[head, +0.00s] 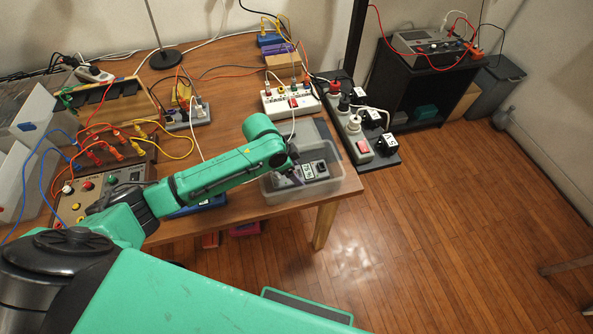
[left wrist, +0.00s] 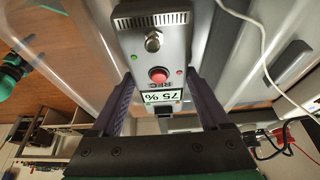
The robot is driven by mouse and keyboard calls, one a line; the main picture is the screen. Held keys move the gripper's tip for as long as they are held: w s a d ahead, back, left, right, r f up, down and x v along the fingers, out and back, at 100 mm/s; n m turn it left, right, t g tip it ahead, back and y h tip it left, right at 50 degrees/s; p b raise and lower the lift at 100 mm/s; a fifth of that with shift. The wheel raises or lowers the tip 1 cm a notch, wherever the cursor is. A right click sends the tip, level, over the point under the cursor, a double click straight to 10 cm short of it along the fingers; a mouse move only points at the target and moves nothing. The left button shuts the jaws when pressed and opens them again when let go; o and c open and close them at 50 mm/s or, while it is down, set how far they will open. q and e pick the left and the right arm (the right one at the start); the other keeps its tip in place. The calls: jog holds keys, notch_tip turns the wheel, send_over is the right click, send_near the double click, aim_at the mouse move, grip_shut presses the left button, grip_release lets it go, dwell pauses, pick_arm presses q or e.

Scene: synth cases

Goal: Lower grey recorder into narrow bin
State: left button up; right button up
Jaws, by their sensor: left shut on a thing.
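The grey recorder (left wrist: 155,45) has a red button, a metal knob and a small display reading 75 %. My left gripper (left wrist: 163,95) is shut on it, with one dark finger along each side. In the head view the recorder (head: 309,171) shows within the outline of the clear plastic bin (head: 334,189) at the table's front right corner. My left gripper (head: 296,165) is partly hidden by its own wrist there. I cannot tell whether the recorder touches the bin's floor. The bin's see-through walls (left wrist: 228,50) show around the recorder in the left wrist view. My right gripper is not in view.
A white power strip (head: 290,101) stands behind the bin. A grey socket strip (head: 362,148) with black plugs is close on its right. A thin white cable (head: 293,128) hangs near my wrist. A control box (head: 100,190) with many leads is at the left.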

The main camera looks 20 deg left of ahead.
pick_arm(q)
jog(key=shift+f, duration=0.2)
jog(key=o, duration=1.4)
jog(key=shift+c, duration=0.2)
jog(key=v, duration=1.4)
jog(key=shift+a+r, duration=0.2)
jog(key=shift+r, duration=0.05)
